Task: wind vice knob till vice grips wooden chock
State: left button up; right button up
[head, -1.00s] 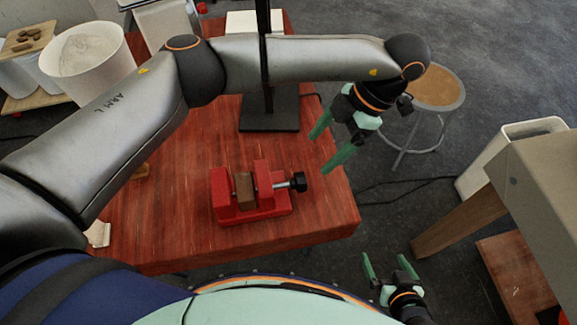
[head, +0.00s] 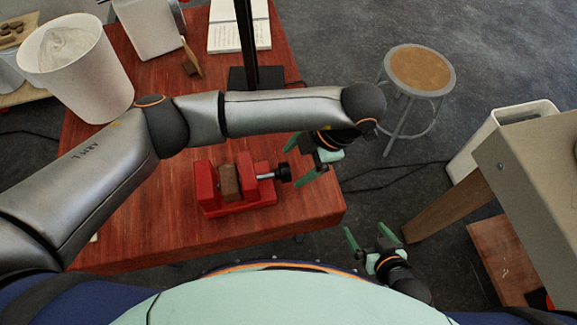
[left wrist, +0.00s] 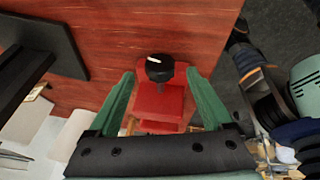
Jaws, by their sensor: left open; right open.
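The red vice (head: 205,186) sits on the red wooden table with its screw pointing right. The brown wooden chock (head: 229,182) stands between its jaws; I cannot tell whether both jaws touch it. The black vice knob (head: 284,172) is at the right end of the screw. It also shows in the left wrist view (left wrist: 160,69), with a white mark, between the fingers. My left gripper (head: 292,166) is open, its green fingertips on either side of the knob with visible gaps in the left wrist view. My right gripper (head: 366,229) is open and empty, off the table's front right.
A black stand (head: 246,45) rises behind the vice, with an open book (head: 239,36) beyond it. A white bucket (head: 80,75) is at the far left. A round stool (head: 420,70) and a pale bin (head: 480,145) stand right of the table. Bare tabletop lies around the vice.

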aim_at(288, 165)
pick_arm(q)
jog(key=shift+x, duration=2.1)
grip_shut()
jog(key=g+b, duration=0.2)
jog(key=b, duration=0.1)
jog(key=g+h+b, duration=0.1)
jog(key=b, duration=0.1)
jog(key=shift+w+f+m+g, duration=0.25)
jog(key=shift+m+g, duration=0.15)
jog(key=shift+w+g+h+b, duration=0.1)
jog(key=shift+g+h+b, duration=0.2)
jog(key=shift+g+b, duration=0.3)
jog(key=shift+r+m+g+b, duration=0.15)
jog(key=shift+m+g+b, duration=0.15)
jog(key=shift+g+b, duration=0.3)
